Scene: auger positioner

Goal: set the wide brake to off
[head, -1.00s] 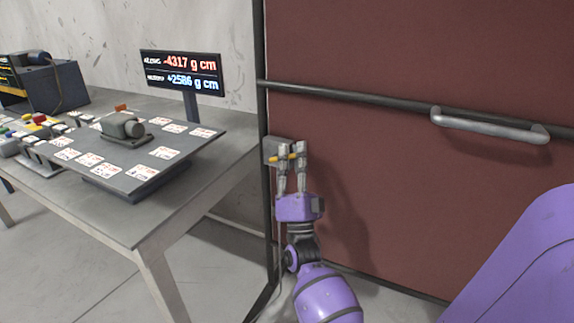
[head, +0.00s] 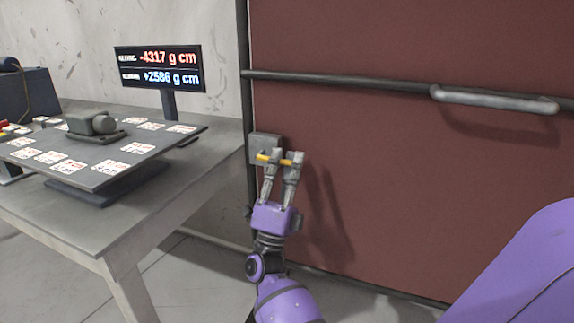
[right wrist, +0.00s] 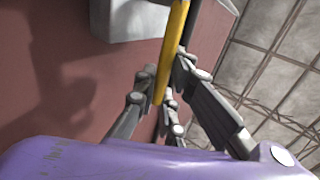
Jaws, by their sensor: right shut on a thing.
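A small grey box (head: 264,147) is mounted at the left edge of the dark red panel in the head view. A thin yellow lever (head: 263,157) sticks out in front of it, close to level. I take this to be the wide brake; no label is readable. My right gripper (head: 281,162) comes up from below and is shut on the yellow lever. In the right wrist view the lever (right wrist: 176,40) runs down between the fingers (right wrist: 163,92), with the grey box (right wrist: 130,18) behind. The fingers hide part of the lever. My left gripper is not in view.
The red panel (head: 400,190) has a dark crossbar (head: 340,81) and a grey handle (head: 495,101). On the left, a grey table (head: 185,180) carries a plate with a small device (head: 93,122) and several cards. A display (head: 160,68) stands behind, showing -4317 and +2586 g cm.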

